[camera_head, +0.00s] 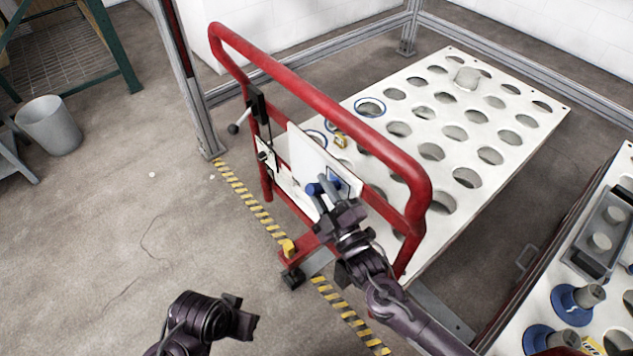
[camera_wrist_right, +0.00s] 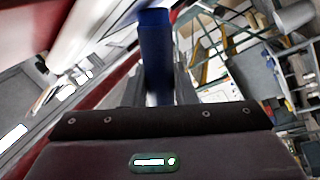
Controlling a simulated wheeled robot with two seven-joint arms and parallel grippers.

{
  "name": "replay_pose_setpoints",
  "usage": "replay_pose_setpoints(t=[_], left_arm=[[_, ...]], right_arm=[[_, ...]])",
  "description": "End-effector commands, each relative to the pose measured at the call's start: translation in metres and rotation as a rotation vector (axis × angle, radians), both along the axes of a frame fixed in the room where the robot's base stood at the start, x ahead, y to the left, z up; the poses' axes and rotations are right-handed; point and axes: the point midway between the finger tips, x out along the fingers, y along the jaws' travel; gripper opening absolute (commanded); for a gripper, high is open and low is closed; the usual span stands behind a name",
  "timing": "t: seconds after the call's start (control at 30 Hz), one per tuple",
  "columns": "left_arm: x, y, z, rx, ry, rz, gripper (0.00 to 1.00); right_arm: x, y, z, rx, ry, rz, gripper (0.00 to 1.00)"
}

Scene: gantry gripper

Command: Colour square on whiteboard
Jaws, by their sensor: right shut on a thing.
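My right gripper (camera_head: 320,193) is shut on a blue marker (camera_wrist_right: 155,52), which stands between the fingers in the wrist view. The marker is close to the board, but I cannot tell whether its tip touches. My left gripper (camera_head: 245,318) is low in the head view, away from the board; its finger opening is unclear.
The red frame (camera_head: 330,100) surrounds the board. Behind it lies a white table with round holes (camera_head: 470,125). A second white table (camera_head: 590,320) with blue-based parts is at lower right. A grey bin (camera_head: 48,125) stands far left.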

Motion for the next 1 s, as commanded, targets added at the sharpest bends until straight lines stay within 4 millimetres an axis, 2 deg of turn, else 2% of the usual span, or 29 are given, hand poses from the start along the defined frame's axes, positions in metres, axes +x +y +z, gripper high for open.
replay_pose_setpoints(t=[0.23, 0.47, 1.0], left_arm=[[0.0, 0.0, 0.015, 0.0, 0.0, 0.0, 0.36], [0.0, 0.0, 0.019, 0.0, 0.0, 0.0, 0.36], [0.0, 0.0, 0.006, 0.0, 0.0, 0.0, 0.36]], right_arm=[[-0.018, -0.014, 0.002, -0.003, 0.002, -0.005, 0.02], [-0.022, -0.015, 0.001, -0.001, 0.0, -0.004, 0.02], [0.006, 0.006, -0.001, 0.0, 0.001, -0.002, 0.02]])
